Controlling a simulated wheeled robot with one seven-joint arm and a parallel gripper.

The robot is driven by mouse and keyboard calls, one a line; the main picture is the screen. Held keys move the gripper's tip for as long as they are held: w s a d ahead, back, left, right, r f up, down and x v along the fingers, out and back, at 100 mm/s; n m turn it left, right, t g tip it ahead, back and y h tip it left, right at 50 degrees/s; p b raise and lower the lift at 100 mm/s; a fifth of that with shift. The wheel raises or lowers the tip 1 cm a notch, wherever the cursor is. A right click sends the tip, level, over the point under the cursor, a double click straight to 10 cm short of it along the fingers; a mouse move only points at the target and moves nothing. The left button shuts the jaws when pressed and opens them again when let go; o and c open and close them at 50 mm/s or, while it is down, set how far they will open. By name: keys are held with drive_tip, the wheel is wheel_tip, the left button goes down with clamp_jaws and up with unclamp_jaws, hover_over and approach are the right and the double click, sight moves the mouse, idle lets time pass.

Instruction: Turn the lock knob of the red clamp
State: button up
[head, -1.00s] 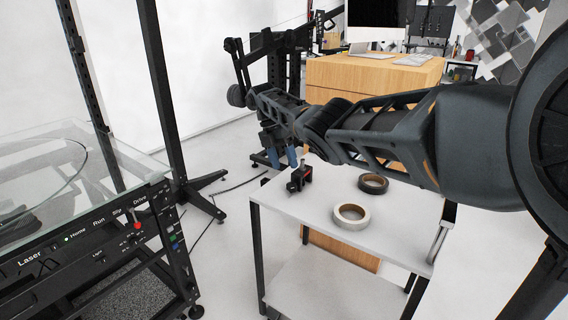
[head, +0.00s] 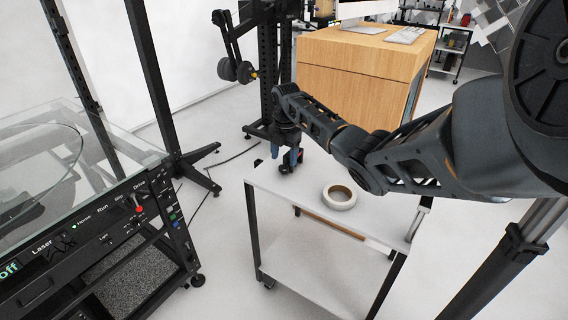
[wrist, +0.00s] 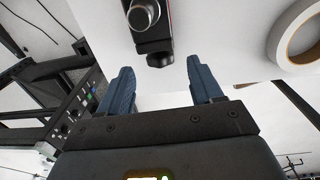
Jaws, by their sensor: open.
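The clamp (head: 286,169) is small and dark with a little red, and stands at the far left corner of the white cart top (head: 300,203). In the wrist view the clamp (wrist: 152,34) is at the top centre, mostly black with a thin red strip on its right side. A round black knob (wrist: 141,16) shows on it, and a rounded black end faces me. My gripper (wrist: 160,68) is open and empty, its blue fingers apart on either side below the clamp's near end. In the head view my gripper (head: 285,156) points down at the clamp and partly covers it.
A white tape roll (head: 339,196) lies on the cart to the right of the clamp; it also shows in the wrist view (wrist: 285,45). A laser machine (head: 110,215) stands at left. A wooden desk (head: 350,72) is behind.

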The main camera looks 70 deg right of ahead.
sight(282, 165)
drive_tip(key=shift+f, duration=2.1)
drive_tip(key=shift+c, duration=0.2)
drive_tip(key=c, duration=1)
drive_tip(key=g+b, duration=0.2)
drive_tip(key=b, duration=0.1)
drive_tip(key=shift+w+d+f+y, duration=0.1)
drive_tip(key=shift+w+f+y, duration=0.2)
drive_tip(key=shift+f, duration=0.05)
drive_tip(key=g+b, duration=0.1)
drive_tip(key=b, duration=0.2)
drive_tip(key=shift+g+y, duration=0.3)
drive_tip(key=shift+w+r+g+b, duration=0.1)
drive_tip(key=shift+g+b, duration=0.3)
drive_tip(key=shift+b, duration=0.45)
drive_tip(key=shift+r, duration=0.1)
